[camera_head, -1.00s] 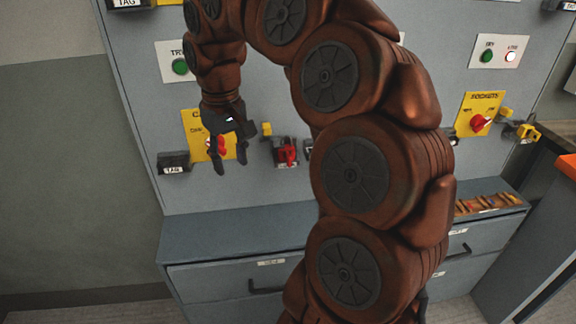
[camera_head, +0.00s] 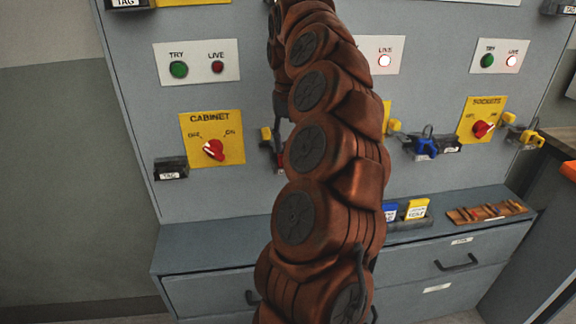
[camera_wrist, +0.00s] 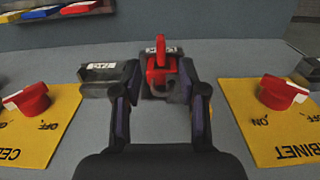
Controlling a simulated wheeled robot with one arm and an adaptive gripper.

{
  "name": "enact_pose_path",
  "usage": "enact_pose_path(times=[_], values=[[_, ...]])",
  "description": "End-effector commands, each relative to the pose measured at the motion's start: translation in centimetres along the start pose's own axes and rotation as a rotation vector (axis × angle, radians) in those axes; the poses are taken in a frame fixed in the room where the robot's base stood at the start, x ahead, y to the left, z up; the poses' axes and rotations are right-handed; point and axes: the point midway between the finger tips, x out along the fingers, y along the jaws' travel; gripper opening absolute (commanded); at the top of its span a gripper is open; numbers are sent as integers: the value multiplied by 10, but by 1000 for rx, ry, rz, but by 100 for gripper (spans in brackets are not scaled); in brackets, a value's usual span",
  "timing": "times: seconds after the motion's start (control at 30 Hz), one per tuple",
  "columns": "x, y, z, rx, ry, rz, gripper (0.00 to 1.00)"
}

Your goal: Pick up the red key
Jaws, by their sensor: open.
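In the wrist view, a red padlock (camera_wrist: 160,75) sits on a dark bracket on the grey panel. A slim red piece (camera_wrist: 165,46), which looks like the red key, stands out from the padlock beside a small white label. My gripper (camera_wrist: 160,98) is open, with one dark finger on each side of the padlock. I cannot tell whether the fingers touch it. In the head view, my brown arm covers most of the gripper and the red padlock; only a sliver of red (camera_head: 281,169) shows beside the arm.
A yellow CABINET plate with a red rotary switch (camera_head: 214,150) is at left. A blue padlock (camera_head: 426,147) and the SOCKETS switch (camera_head: 482,128) are at right. A ledge with a wooden rack (camera_head: 487,213) lies below.

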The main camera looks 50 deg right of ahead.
Motion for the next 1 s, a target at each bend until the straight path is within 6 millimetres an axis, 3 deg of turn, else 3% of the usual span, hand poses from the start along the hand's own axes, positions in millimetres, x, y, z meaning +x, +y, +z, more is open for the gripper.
enact_pose_path(times=[0.37,0.7,1.0], values=[[20,-2,-1,-4,0,0,42],[58,-1,-4,-3,-2,-1,42],[62,-1,-5,-1,3,-1,41]])
